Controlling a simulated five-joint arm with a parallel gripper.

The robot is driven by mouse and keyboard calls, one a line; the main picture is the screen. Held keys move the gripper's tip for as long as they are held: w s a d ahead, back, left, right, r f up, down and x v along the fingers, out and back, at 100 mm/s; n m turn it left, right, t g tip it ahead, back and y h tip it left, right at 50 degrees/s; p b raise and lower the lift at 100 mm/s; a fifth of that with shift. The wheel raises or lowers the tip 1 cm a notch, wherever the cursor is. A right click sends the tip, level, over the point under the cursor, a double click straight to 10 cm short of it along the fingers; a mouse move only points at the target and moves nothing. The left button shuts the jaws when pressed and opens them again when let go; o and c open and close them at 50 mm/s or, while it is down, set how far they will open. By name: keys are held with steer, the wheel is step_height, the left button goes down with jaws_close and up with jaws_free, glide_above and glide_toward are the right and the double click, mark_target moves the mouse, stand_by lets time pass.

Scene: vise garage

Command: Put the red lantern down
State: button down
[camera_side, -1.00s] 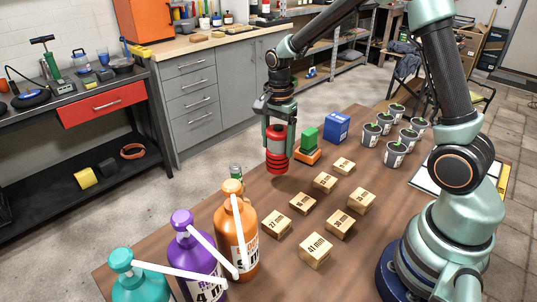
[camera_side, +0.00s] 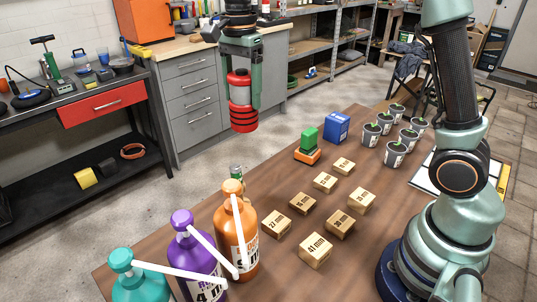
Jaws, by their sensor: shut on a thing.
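The red lantern (camera_side: 242,116) is upright in the upper middle of the side view, with a pale band around its middle. My gripper (camera_side: 240,76) points down with its fingers on either side of the lantern's top, shut on it. The lantern hangs in the air, apart from the brown table (camera_side: 200,205). In the picture its base shows against the floor past the table's far edge. Its exact height is hard to tell.
An orange and green block (camera_side: 308,148), a blue box (camera_side: 337,127), small plant pots (camera_side: 395,153) and several wooden blocks (camera_side: 340,223) stand on the table.

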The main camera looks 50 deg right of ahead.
steer(key=s+a, duration=0.2)
steer(key=a, duration=1.2)
steer(key=s+a, duration=0.3)
steer(key=a, duration=1)
steer(key=shift+n, duration=0.3)
steer(key=shift+w+a+f, duration=0.1)
steer(key=shift+w+f, duration=0.05)
steer(key=shift+f, duration=4.9)
steer(key=shift+w+a+f, duration=0.1)
steer(key=shift+f, duration=4.95)
